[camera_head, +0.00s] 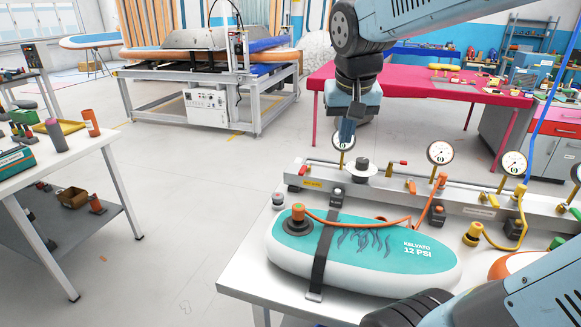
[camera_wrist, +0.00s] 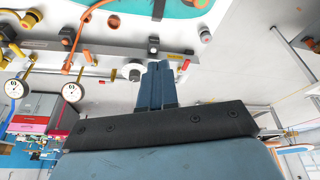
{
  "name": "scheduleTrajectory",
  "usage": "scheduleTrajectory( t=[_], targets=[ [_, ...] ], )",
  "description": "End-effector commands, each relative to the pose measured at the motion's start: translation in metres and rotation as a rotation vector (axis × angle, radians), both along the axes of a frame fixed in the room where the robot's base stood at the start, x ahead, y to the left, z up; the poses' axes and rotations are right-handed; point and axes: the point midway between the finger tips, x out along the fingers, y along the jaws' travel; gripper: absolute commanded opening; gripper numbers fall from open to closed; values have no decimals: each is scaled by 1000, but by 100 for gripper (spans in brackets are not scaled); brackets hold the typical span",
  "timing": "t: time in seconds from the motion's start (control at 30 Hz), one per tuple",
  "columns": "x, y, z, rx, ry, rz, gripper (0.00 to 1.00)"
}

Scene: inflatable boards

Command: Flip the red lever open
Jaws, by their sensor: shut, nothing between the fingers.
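A small red lever (camera_head: 303,170) sits at the left end of the grey manifold rail (camera_head: 455,197). In the wrist view the shut fingers (camera_wrist: 158,72) end beside a round white-and-dark knob (camera_wrist: 133,72). I cannot tell contact.
A teal-and-white inflatable board (camera_head: 362,262) lies strapped on the white bench (camera_head: 240,275), with an orange hose (camera_head: 365,223) to the rail. Gauges (camera_head: 440,152) stand along the rail. A yellow hose (camera_head: 490,232) lies at right. Floor left of the bench is clear.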

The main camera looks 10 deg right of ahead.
Motion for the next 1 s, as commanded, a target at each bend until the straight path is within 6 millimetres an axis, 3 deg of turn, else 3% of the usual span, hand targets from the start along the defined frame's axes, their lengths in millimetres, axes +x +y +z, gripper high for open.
scheduleTrajectory(
  t=[0.53,1.0],
  targets=[
    [106,24,-19,-92,108,-173,0],
    [194,60,-61,-216,136,-323,0]
  ],
)
